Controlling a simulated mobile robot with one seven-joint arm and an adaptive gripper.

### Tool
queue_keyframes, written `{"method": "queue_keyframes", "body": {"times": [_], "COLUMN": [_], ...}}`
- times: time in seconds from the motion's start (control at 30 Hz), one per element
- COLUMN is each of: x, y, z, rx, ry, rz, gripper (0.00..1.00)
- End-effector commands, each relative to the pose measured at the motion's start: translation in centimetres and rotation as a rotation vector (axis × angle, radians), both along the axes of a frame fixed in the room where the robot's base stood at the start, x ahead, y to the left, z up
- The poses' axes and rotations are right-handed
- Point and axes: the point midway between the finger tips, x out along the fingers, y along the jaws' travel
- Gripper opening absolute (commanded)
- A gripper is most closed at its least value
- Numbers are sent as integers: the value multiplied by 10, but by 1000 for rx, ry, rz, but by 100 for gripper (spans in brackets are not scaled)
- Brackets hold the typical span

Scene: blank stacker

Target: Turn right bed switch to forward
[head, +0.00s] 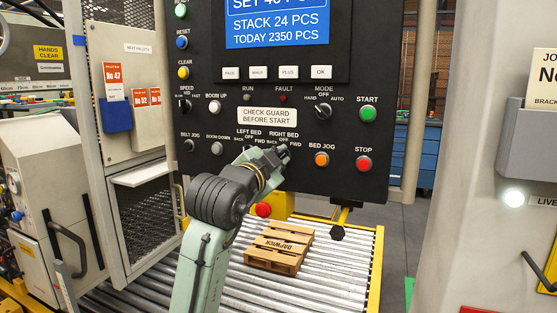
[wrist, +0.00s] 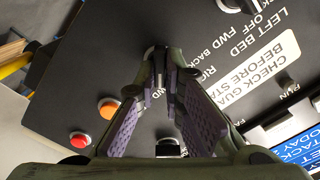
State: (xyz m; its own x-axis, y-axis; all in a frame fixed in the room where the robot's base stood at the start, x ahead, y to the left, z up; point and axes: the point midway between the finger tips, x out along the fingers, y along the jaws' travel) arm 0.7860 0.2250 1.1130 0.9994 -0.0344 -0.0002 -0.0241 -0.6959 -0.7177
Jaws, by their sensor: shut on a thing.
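The right bed switch (wrist: 158,57) is a small dark knob on the black control panel (head: 340,186). In the wrist view it sits between the tips of my gripper (wrist: 158,78), whose purple-padded fingers are closed on it from both sides. In the head view my gripper (head: 279,156) reaches the panel just below the RIGHT BED label and hides most of the knob. Which position the knob points to cannot be told. The left bed switch, to its left, is largely covered by my gripper in the head view.
The orange bed jog button (head: 321,159) and red stop button (head: 364,163) are close on the right. The mode switch (head: 323,111) and green start button (head: 367,114) are above. A wooden pallet (head: 279,248) lies on the rollers below.

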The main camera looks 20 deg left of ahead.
Motion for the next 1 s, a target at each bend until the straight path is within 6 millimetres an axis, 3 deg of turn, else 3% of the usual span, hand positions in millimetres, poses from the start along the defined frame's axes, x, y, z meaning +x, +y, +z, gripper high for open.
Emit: {"method": "queue_keyframes", "body": {"times": [0.1, 0.13, 0.4, 0.77, 1.0], "x": [0, 0, 0, -4, -43], "y": [0, 0, 0, 0, 2], "z": [-1, -1, 0, 0, 0], "rx": [1, 1, 0, 0, 1], "ry": [1, 1, 1, -1, -3], "rz": [0, 0, 1, 1, 1], "gripper": [0, 10, 28, 29, 29]}}
